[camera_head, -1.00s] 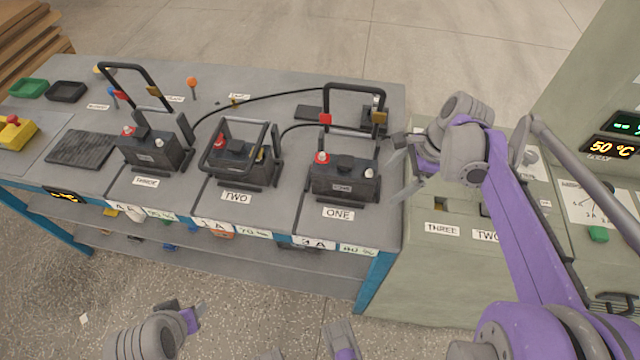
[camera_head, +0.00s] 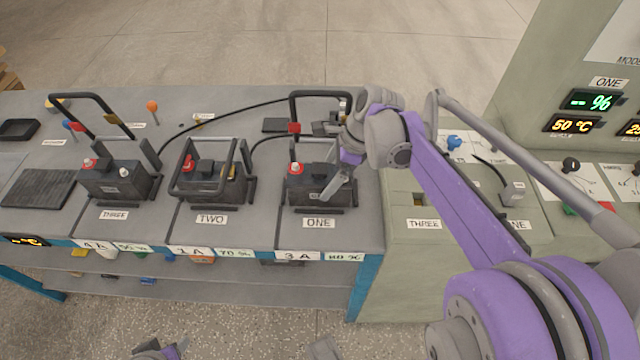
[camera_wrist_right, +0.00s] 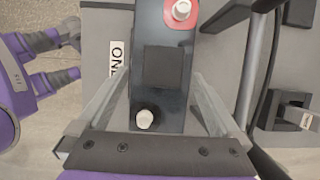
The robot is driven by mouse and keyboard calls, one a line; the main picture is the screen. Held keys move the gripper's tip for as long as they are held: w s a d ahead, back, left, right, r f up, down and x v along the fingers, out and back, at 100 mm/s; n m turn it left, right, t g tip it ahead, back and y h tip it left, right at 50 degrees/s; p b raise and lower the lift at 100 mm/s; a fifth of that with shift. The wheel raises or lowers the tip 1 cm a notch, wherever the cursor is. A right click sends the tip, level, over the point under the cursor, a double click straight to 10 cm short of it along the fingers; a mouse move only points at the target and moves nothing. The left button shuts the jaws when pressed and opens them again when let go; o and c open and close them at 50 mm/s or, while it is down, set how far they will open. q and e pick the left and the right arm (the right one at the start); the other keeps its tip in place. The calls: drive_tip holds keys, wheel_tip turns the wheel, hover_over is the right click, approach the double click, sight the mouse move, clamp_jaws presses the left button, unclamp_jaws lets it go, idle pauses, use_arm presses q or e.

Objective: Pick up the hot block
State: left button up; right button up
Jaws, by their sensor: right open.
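Three black battery blocks stand in a row on the grey bench. Block ONE (camera_head: 298,190) has a red-ringed terminal, a white terminal and an upright black handle (camera_head: 320,94). Block TWO (camera_head: 203,180) is in the middle and block THREE (camera_head: 112,180) at the left. My right gripper (camera_head: 328,160) is open at the right end of block ONE. In the right wrist view its fingers (camera_wrist_right: 153,92) lie either side of the block's white-terminal end (camera_wrist_right: 160,110); contact is unclear. My left gripper (camera_head: 163,350) is cut off at the bottom edge. Which block is hot is unclear.
A green-grey console (camera_head: 400,270) adjoins the bench on the right, with a panel reading 50 °C (camera_head: 572,123) under ONE. A black cable (camera_head: 235,112) runs behind the blocks. An orange-topped post (camera_head: 152,107) and a black tray (camera_head: 18,129) stand at the back left.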

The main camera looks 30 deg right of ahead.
sight(315, 181)
drive_tip(key=shift+w+a, duration=0.55)
drive_tip(key=shift+a, duration=0.35)
drive_tip(key=shift+x, duration=1.25)
drive_tip(key=shift+f, duration=0.3)
drive_tip(key=shift+r, duration=0.1)
clamp_jaws()
